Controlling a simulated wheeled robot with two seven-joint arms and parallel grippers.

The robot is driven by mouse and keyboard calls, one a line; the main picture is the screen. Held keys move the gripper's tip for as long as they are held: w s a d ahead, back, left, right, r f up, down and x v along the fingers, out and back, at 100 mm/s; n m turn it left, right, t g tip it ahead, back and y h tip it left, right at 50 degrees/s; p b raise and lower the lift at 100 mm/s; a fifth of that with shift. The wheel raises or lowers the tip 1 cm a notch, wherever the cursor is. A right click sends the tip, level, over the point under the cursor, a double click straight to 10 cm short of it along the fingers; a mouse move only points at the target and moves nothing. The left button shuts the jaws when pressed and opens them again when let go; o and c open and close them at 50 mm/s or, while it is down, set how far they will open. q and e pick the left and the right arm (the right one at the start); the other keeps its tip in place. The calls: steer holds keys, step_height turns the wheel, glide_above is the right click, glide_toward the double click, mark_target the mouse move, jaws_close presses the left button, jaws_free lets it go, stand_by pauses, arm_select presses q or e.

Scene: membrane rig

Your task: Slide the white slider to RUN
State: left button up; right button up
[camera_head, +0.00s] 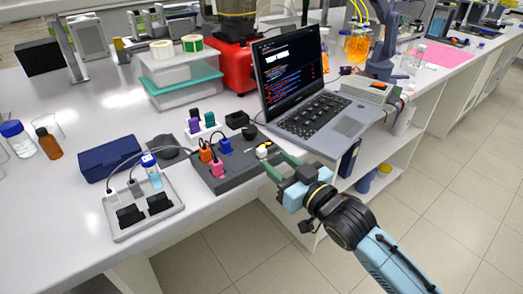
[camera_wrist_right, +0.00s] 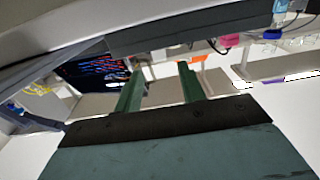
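The dark control panel (camera_head: 230,171) lies near the table's front edge, with orange, blue and pink plugs on it. A small white piece (camera_head: 263,153) with a yellow part, probably the white slider, sits at the panel's right end. No RUN label is readable. My right gripper (camera_head: 277,166), with green fingers, is just right of that piece, at the panel's right edge. In the right wrist view its two fingers (camera_wrist_right: 158,78) stand apart, with nothing clearly held between them. I cannot tell whether they touch the slider. My left gripper is out of view.
An open laptop (camera_head: 323,121) stands close behind my right gripper. Left of the panel are a grey tray (camera_head: 172,214) with black blocks and a vial, and a dark blue case (camera_head: 110,160). The table's front edge runs below the panel.

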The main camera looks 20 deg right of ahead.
mark_target(264, 152)
arm_select(q)
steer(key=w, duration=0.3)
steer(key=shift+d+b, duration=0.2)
steer(key=shift+b, duration=0.2)
arm_select(e)
steer(key=x, duration=0.6)
steer(key=shift+w+a, duration=0.1)
steer(key=shift+w, duration=0.25)
steer(key=shift+c, duration=0.4)
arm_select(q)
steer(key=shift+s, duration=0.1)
arm_select(e)
jaws_close()
